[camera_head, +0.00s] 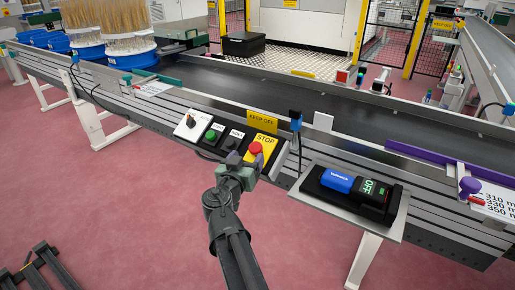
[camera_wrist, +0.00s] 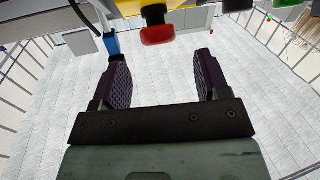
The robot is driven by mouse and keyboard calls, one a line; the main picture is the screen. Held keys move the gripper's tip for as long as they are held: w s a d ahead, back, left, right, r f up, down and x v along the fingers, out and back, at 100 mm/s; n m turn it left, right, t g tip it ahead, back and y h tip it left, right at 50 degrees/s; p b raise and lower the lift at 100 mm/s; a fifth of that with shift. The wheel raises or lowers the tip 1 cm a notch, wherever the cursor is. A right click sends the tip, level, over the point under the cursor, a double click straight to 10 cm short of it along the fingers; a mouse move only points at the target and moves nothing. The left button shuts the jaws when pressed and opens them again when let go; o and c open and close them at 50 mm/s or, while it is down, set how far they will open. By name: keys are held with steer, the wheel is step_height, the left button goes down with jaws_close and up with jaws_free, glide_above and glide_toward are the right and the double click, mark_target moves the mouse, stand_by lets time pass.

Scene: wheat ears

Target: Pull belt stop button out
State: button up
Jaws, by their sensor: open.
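The red belt stop button (camera_head: 255,148) sits on a yellow STOP plate (camera_head: 264,146) at the right end of the control panel on the conveyor's side. In the wrist view the red button (camera_wrist: 158,35) shows at the top, beyond and between my fingertips. My gripper (camera_head: 249,168) is close in front of the button, just below it in the head view. In the wrist view my gripper (camera_wrist: 160,70) has its two dark ribbed fingers wide apart with nothing between them. I cannot tell from the head view how far the fingers are from the button.
The panel also holds a green button (camera_head: 211,135), a black button (camera_head: 231,142) and a switch (camera_head: 191,122). A tray (camera_head: 340,205) with a blue and black device marked OFF juts out at right. Blue tubs of wheat (camera_head: 131,58) stand at far left. The pink floor in front is open.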

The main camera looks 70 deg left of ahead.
mark_target(254, 148)
steer(key=x, duration=0.6)
steer(key=shift+w+a, duration=0.1)
steer(key=shift+w, duration=0.1)
jaws_close()
steer(key=shift+s+d+r+p, duration=0.15)
steer(key=shift+r+p, duration=0.3)
steer(key=shift+p, duration=0.05)
steer(key=shift+s+d+r+p, duration=0.1)
steer(key=shift+d+r+p, duration=0.05)
steer(key=shift+r+p, duration=0.3)
steer(key=shift+f, duration=0.15)
jaws_free()
steer(key=shift+s, duration=0.1)
